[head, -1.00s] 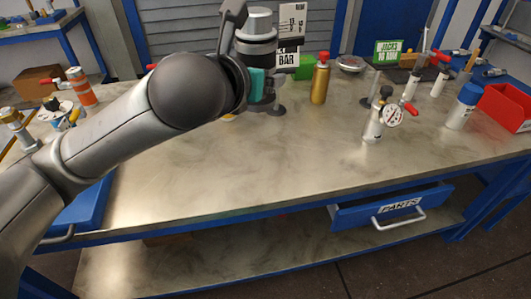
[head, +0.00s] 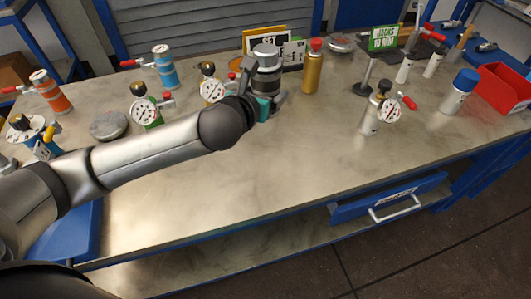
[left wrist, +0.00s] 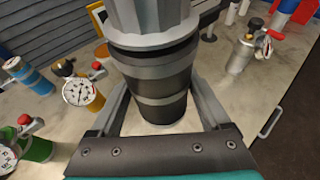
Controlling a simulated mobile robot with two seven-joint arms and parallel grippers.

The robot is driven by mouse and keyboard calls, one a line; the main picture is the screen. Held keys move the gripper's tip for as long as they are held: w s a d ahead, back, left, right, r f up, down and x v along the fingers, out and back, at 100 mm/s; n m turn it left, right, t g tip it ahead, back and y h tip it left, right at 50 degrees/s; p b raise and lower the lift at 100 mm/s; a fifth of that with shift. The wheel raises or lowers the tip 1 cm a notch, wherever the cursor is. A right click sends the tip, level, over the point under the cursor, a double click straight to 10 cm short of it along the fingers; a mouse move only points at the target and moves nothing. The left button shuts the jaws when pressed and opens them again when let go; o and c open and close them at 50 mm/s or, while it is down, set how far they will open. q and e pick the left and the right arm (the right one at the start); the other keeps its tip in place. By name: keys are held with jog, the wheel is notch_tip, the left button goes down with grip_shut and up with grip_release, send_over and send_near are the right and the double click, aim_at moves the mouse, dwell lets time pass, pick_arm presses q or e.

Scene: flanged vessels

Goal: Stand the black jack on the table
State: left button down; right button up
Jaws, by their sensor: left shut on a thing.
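My left gripper (head: 268,104) is shut on a dark grey-black banded cylinder with a silver top, apparently the black jack (head: 266,79). In the left wrist view the jack (left wrist: 160,85) stands roughly upright between the two fingers (left wrist: 163,112), its silver neck towards the top edge. In the head view it is at the back middle of the table (head: 215,190), left of a gold bottle. The gripper hides its foot, so I cannot tell whether it touches the table. My right gripper is not in view.
A gold bottle (head: 313,68) with a red cap stands close to the right. Gauged vessels (head: 212,86) and a blue cylinder (head: 165,68) stand left. A dark stand (head: 364,92), a gauged canister (head: 376,112) and a red bin (head: 503,88) are right. The middle front is clear.

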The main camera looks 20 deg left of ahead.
pick_arm(q)
notch_tip(320, 180, down, 16)
jog(key=b, duration=0.6)
notch_tip(320, 180, down, 2)
jog(key=shift+f+b, duration=0.2)
jog(key=shift+b, duration=0.55)
jog(key=shift+w+f, duration=0.1)
jog(key=shift+f, duration=0.5)
jog(key=shift+r, duration=0.1)
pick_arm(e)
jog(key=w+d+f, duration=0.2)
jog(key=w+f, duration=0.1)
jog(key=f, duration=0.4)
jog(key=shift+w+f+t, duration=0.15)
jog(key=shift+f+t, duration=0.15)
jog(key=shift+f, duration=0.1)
pick_arm(q)
jog(key=shift+c, duration=1)
grip_release()
jog(key=shift+f, duration=0.3)
jog(key=shift+o, duration=1)
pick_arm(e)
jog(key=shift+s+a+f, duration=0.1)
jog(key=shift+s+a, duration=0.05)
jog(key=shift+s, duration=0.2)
